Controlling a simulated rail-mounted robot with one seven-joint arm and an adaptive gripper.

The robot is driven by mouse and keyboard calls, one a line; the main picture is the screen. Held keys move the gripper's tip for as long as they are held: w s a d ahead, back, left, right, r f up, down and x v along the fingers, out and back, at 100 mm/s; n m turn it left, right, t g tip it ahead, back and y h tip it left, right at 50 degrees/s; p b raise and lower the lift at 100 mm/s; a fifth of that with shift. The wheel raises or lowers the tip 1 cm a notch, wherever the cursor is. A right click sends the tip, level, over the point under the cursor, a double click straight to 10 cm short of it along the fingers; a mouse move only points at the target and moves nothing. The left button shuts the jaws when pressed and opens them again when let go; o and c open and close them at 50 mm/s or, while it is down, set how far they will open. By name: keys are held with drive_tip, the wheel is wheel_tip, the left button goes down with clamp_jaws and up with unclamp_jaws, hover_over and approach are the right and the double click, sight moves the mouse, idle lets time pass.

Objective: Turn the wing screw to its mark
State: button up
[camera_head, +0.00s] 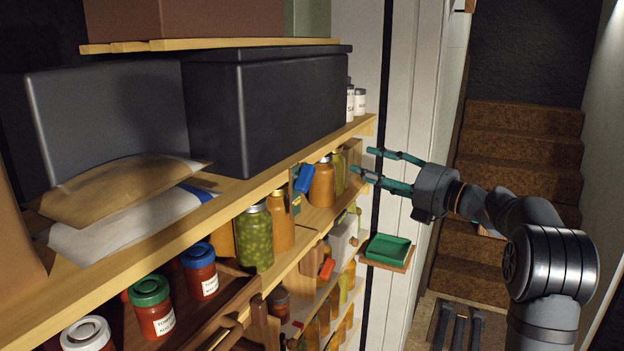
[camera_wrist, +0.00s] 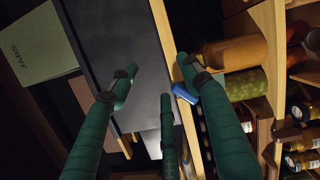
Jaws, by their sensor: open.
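My gripper (camera_head: 364,161) has green fingers with dark joints. It is open and empty, to the right of the shelf's end, with its fingers pointing left toward the shelves. In the wrist view its fingers (camera_wrist: 155,72) are spread apart, with nothing between them. A blue piece (camera_head: 304,178) sits at the shelf front beside an orange jar; a blue piece also shows in the wrist view (camera_wrist: 184,94), near one finger. A red piece (camera_head: 327,268) sits on a lower shelf front. I cannot tell whether either is the wing screw. I make out no mark.
Dark boxes (camera_head: 268,108) and paper packets (camera_head: 125,190) fill the upper shelf. Filled jars, including a green one (camera_head: 254,240), stand below. A green tray (camera_head: 388,249) sits on a small ledge below my gripper. Brown stairs (camera_head: 520,135) are behind my arm.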

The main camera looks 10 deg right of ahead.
sight(311, 176)
drive_tip(key=s+a+f+n+g+y, duration=0.2)
drive_tip(key=s+a+n+g+y, duration=0.15)
drive_tip(key=s+a+n, duration=0.2)
drive_tip(key=shift+n+h, duration=0.25)
drive_tip(key=shift+n, duration=0.1)
drive_tip(key=p+x, duration=0.1)
drive_tip(key=x, duration=0.2)
drive_tip(key=p+x, duration=0.1)
drive_tip(key=x, duration=0.2)
drive_tip(key=p+x, duration=0.1)
drive_tip(key=x, duration=0.2)
drive_tip(key=shift+w+d+r+p, duration=0.2)
drive_tip(key=shift+w+r+p, duration=0.05)
drive_tip(key=shift+r+p, duration=0.1)
drive_tip(key=shift+w+a+f, duration=0.15)
drive_tip(key=shift+w+a, duration=0.3)
drive_tip(key=shift+a, duration=0.1)
drive_tip(key=shift+c, duration=0.9)
drive_tip(key=c, duration=1)
